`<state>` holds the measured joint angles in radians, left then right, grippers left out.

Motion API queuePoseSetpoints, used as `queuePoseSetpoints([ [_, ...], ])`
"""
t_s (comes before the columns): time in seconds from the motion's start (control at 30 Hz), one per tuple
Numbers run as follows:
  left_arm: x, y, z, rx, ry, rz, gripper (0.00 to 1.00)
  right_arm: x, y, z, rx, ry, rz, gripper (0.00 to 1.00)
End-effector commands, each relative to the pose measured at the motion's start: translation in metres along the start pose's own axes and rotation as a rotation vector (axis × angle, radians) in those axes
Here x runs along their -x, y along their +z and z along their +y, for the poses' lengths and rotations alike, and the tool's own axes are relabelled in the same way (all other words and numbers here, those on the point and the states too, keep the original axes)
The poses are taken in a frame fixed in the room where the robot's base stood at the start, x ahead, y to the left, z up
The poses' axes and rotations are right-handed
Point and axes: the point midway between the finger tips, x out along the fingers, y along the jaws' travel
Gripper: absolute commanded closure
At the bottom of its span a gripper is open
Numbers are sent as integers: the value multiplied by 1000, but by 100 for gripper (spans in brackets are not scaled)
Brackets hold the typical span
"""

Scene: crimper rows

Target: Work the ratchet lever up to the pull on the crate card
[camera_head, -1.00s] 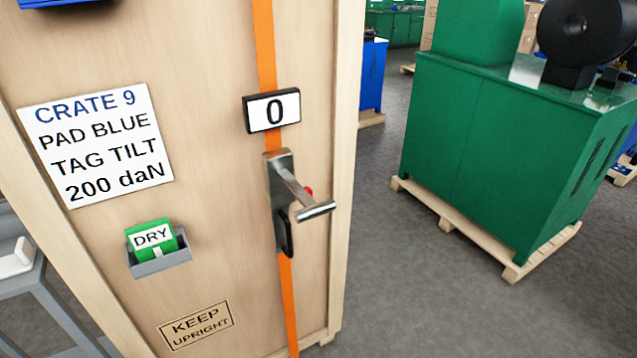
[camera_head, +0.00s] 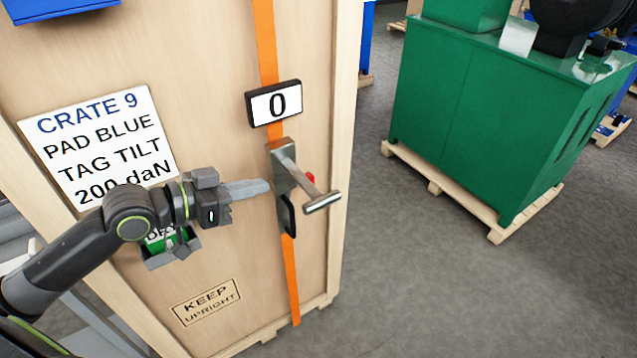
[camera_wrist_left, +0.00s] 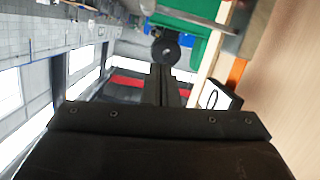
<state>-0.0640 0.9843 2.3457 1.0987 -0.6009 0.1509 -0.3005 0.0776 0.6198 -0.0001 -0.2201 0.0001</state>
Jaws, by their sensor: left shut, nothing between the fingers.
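The ratchet lever (camera_head: 308,188) sticks out from its metal body on the orange strap (camera_head: 267,50) of the wooden crate, with its crossbar handle toward the lower right. The display (camera_head: 274,103) above it reads 0. The crate card (camera_head: 100,135) reads CRATE 9, PAD BLUE, TAG TILT, 200 daN; its lower edge is partly covered by my arm. My left gripper (camera_head: 262,187) is shut and empty, just left of the ratchet body. In the left wrist view its fingers (camera_wrist_left: 165,85) are together, and the display (camera_wrist_left: 213,98) shows at the right. My right gripper is not in view.
A grey holder with a green DRY tag (camera_head: 170,242) is on the crate, partly behind my left arm. A KEEP UPRIGHT label (camera_head: 206,302) is below. A green machine (camera_head: 480,120) stands on a pallet at right, with open grey floor between.

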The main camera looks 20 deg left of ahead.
Motion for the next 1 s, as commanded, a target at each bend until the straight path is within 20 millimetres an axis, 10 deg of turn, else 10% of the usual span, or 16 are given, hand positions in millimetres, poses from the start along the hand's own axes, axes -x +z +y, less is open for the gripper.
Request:
queuePoseSetpoints([
  [1.0, -27, -14, 17, -6, 42, 10, 100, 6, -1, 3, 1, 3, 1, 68],
])
